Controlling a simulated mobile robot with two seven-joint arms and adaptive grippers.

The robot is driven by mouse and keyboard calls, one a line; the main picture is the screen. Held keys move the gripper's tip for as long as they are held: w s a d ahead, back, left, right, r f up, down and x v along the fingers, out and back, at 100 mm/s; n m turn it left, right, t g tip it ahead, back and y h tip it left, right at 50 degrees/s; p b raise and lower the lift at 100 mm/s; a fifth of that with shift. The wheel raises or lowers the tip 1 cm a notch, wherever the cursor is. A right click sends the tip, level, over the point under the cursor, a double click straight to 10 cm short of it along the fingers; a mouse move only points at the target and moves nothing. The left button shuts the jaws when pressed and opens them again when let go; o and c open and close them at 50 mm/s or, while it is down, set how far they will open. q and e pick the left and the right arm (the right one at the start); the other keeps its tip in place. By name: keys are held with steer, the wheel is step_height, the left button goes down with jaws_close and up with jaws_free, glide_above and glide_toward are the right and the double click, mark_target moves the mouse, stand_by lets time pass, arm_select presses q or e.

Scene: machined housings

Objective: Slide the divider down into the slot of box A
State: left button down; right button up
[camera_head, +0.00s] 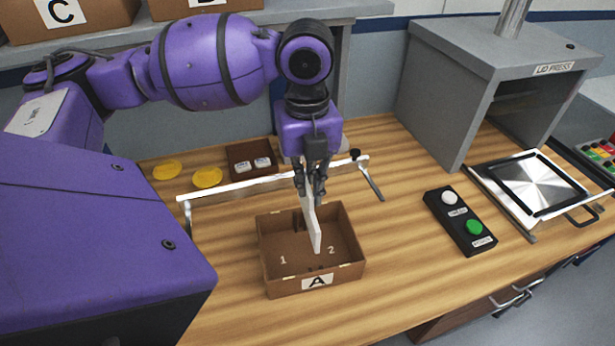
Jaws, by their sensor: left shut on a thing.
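Box A (316,283) is an open brown box on the wooden table, with an "A" label on its front wall and the numbers 1 and 2 inside. The divider (314,228) is a thin white plate, held upright over the middle of the box. Its lower part reaches in front of the box's interior; I cannot tell whether it sits in the slot. Dark slot pieces show at the inner back wall and the front wall. My left gripper (310,188) points down above the box's back side and is shut on the divider's upper part. My right gripper is out of view.
A white rail (240,188) runs behind the box. Yellow discs (207,177) and a small brown tray (240,151) lie at the back. A button box (461,222) and the grey lid press (440,103) stand at right. Table in front of the box is clear.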

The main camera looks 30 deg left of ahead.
mark_target(307, 202)
arm_select(q)
steer(key=shift+w+f, duration=0.1)
steer(key=shift+f, duration=0.35)
steer(key=shift+f+b, duration=0.4)
steer(key=shift+f, duration=1.5)
steer(key=shift+a+f, duration=0.1)
steer(key=shift+f, duration=0.55)
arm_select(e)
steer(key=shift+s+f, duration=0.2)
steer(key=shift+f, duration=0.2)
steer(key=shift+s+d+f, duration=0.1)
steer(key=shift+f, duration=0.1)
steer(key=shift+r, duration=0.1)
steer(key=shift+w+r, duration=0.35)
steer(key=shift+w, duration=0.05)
arm_select(q)
steer(key=shift+p, duration=0.35)
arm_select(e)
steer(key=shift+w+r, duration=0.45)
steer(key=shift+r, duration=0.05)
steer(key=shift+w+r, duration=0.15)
